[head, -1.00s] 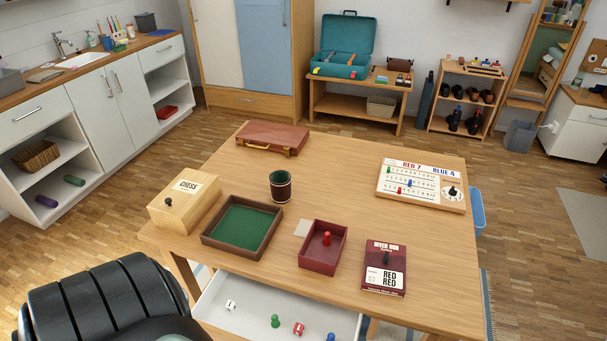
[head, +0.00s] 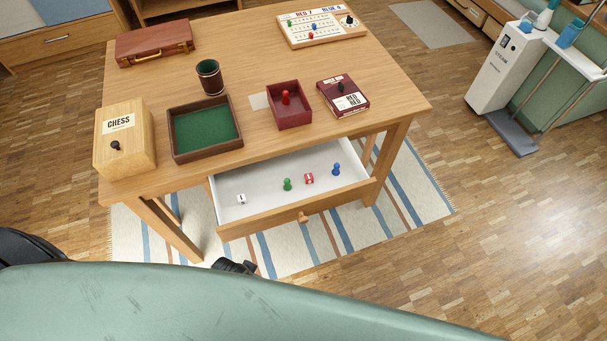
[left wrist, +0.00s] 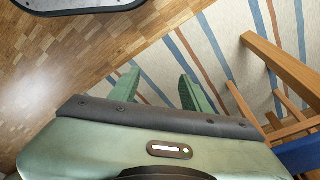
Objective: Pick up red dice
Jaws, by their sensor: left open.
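The red dice (head: 309,178) lies in the open white drawer (head: 262,203) under the table's front edge. It is between a green pawn (head: 287,184) on its left and a blue pawn (head: 336,169) on its right. A white dice (head: 241,199) lies at the drawer's left end. In the left wrist view my left gripper (left wrist: 158,88) is open and empty, its green fingers apart above the striped rug. The dice does not show in that view. My right gripper is not in view.
The wooden table (head: 255,65) holds a chess box (head: 125,140), a green-lined tray (head: 205,128), a dice cup (head: 209,77), a red box with a red pawn (head: 289,105) and a card box (head: 343,95). Table legs flank the drawer.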

